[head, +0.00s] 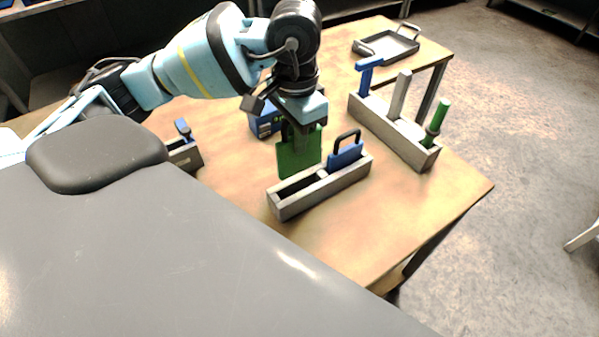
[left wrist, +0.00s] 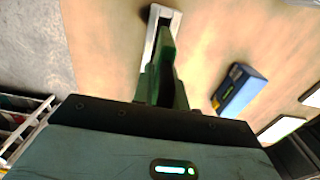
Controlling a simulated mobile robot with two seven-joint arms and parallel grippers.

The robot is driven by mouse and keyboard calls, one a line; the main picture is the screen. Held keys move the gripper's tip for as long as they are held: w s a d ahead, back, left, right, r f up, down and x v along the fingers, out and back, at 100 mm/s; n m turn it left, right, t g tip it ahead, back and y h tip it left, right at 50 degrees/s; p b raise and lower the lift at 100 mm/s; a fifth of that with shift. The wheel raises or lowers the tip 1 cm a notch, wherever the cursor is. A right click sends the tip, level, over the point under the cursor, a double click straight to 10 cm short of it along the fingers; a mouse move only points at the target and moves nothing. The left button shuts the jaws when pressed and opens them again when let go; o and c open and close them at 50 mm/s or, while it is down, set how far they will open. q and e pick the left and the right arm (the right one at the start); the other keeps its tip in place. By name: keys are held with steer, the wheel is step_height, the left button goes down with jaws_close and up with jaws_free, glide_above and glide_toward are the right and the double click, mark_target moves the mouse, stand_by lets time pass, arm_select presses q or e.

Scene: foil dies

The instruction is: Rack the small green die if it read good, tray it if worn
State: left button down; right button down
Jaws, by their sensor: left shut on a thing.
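My left gripper (head: 303,122) is shut on a flat green die (head: 298,154), which hangs upright below it. The die is just behind the left part of a grey slotted rack (head: 325,192); I cannot tell whether they touch. A blue die with a dark handle (head: 346,154) stands in the right part of that rack. In the left wrist view the green die (left wrist: 167,62) is edge-on between the fingers, with a pale rack end (left wrist: 172,16) beyond it. A dark metal tray (head: 388,46) lies at the table's far end. My right gripper is not in view.
A blue box (head: 262,124) stands behind the die. A long grey holder (head: 398,134) at the right carries blue, grey and green upright pieces. A small grey block with a blue piece (head: 185,152) stands at the left. The front right tabletop is clear.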

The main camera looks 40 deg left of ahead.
mark_target(297, 172)
arm_select(q)
steer(key=shift+f+p, duration=0.4)
steer(key=shift+f, duration=4.55)
steer(key=shift+f, duration=0.15)
steer(key=c, duration=1.4)
jaws_free()
step_height(297, 172, up, 12)
steer(key=shift+s+r, duration=0.1)
steer(key=shift+r, duration=0.05)
steer(key=shift+d, duration=0.1)
